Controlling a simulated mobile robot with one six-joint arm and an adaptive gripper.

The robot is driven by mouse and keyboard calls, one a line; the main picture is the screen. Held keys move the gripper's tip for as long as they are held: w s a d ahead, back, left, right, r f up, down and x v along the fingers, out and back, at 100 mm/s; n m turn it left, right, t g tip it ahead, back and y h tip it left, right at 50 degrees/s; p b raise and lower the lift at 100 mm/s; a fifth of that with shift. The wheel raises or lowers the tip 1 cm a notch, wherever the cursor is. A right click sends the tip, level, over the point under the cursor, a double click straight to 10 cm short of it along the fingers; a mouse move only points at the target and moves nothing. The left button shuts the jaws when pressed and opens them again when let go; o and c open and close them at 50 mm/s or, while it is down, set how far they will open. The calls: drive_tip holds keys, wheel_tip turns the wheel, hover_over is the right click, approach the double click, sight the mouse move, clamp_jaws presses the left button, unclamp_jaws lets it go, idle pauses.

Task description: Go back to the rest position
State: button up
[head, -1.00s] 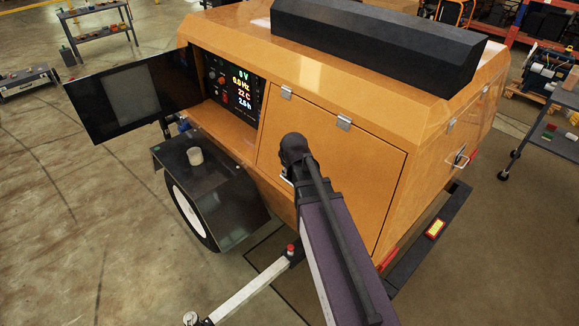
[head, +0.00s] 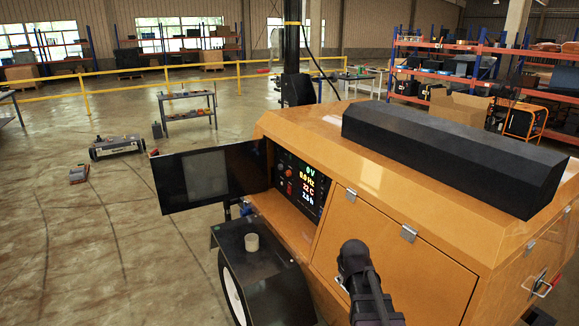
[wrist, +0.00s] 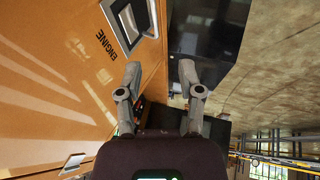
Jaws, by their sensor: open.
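My gripper (wrist: 160,75) shows in the wrist view with its two fingers spread apart and nothing between them. It is beside the orange light tower body (head: 460,225), near the closed engine door (head: 395,260). A metal latch handle (wrist: 130,22) with the word ENGINE beside it is just ahead and left of the fingers, apart from them. In the head view my arm reaches up in front of the engine door, and the fingers are hidden behind it. The control panel (head: 299,187) is lit and its dark door (head: 208,178) stands open to the left.
A black mast (head: 292,60) rises behind the cabinet. Open floor (head: 90,250) lies to the left. Shelves (head: 480,65) and yellow railing (head: 160,80) are farther back.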

drive_tip(key=s+a+f+m+g, duration=0.1)
drive_tip(key=s+a+m+g, duration=0.1)
drive_tip(key=s, duration=0.5)
drive_tip(key=s+a+f+m+g, duration=0.1)
drive_tip(key=s+a+m+g, duration=0.1)
drive_tip(key=s, duration=0.6)
drive_tip(key=shift+a+m+g+y, duration=0.4)
drive_tip(key=shift+m+g, duration=0.2)
drive_tip(key=shift+m, duration=0.3)
